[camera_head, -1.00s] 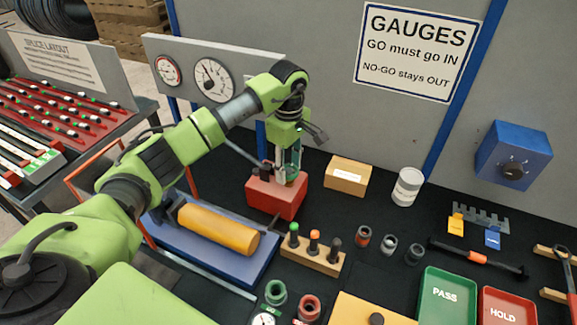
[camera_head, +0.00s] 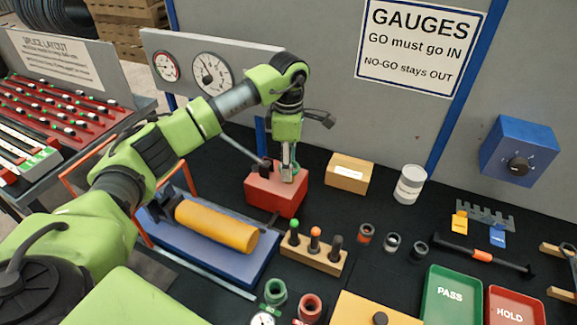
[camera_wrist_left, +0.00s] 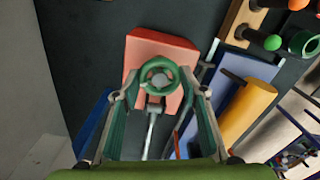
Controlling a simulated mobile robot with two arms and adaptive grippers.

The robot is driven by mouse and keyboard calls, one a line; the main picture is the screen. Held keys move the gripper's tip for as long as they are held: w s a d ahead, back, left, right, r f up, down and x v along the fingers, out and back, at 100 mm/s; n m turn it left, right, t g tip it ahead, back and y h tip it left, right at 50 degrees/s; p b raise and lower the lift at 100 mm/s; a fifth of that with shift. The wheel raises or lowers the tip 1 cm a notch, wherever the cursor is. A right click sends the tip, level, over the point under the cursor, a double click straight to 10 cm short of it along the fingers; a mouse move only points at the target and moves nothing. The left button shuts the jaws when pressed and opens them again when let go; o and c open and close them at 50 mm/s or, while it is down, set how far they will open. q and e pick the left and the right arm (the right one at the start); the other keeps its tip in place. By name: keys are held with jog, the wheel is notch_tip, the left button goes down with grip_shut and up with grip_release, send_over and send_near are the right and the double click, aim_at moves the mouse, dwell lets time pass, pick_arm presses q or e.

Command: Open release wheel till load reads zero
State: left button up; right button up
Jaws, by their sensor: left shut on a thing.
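The green release wheel (camera_wrist_left: 174,72) sits on top of a red block (camera_wrist_left: 150,46), seen from above in the left wrist view. In the head view the red block (camera_head: 272,196) stands behind the blue bed, with the wheel (camera_head: 296,166) partly hidden by my fingers. My left gripper (camera_wrist_left: 158,91) points down and is shut on the wheel, one finger on each side of its rim. It also shows in the head view (camera_head: 288,164). A large white dial (camera_head: 211,74) and a smaller red-marked dial (camera_head: 166,66) are on the grey panel. Their readings are too small to tell. My right gripper is out of view.
A yellow cylinder (camera_head: 216,226) lies on the blue bed (camera_head: 190,248) in front of the block. A wooden rack (camera_head: 314,255) with coloured plugs stands at the front right. A cardboard box (camera_head: 348,173) and a white can (camera_head: 409,185) stand right of the block.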

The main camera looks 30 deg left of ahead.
pick_arm(q)
jog(key=n+b, duration=0.1)
jog(key=n, duration=0.2)
jog(key=shift+n, duration=0.4)
jog(key=n+b, duration=0.1)
jog(key=n, duration=0.2)
jog(key=shift+n, duration=0.3)
jog(key=n, duration=0.3)
jog(key=shift+n+b, duration=0.35)
jog(key=shift+n, duration=0.05)
jog(key=n, duration=0.8)
jog(key=shift+b, duration=0.4)
jog(key=n, duration=0.3)
jog(key=shift+n, duration=0.3)
jog(key=n, duration=0.3)
jog(key=shift+n, duration=0.3)
jog(key=shift+r+n, duration=0.1)
jog(key=shift+n, duration=1.8)
jog(key=shift+o, duration=0.2)
